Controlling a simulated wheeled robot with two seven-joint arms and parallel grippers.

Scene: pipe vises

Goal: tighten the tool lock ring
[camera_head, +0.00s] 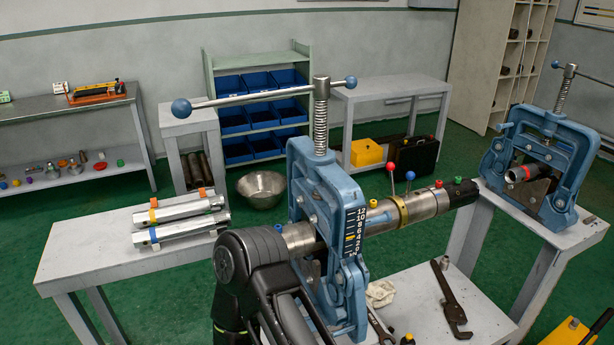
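A brass ring (399,211) sits around a grey metal tool (425,204) that is clamped nearly level in the near blue vise (318,195). I take this to be the lock ring. Levers with a red ball (391,167) and a blue ball (410,176) stand up from around the ring. The tool has a black right end (462,191); its left end (299,238) passes out behind my dark arm. The arm fills the lower middle and covers the vise's lower left side. I see no fingertips of either gripper.
A second blue vise (545,150) stands on the right bench. Two grey tubes (180,215) lie on the left bench. A wrench (450,298) and a white cloth (380,293) lie on the near bench. A metal bowl (262,188) is on the floor behind.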

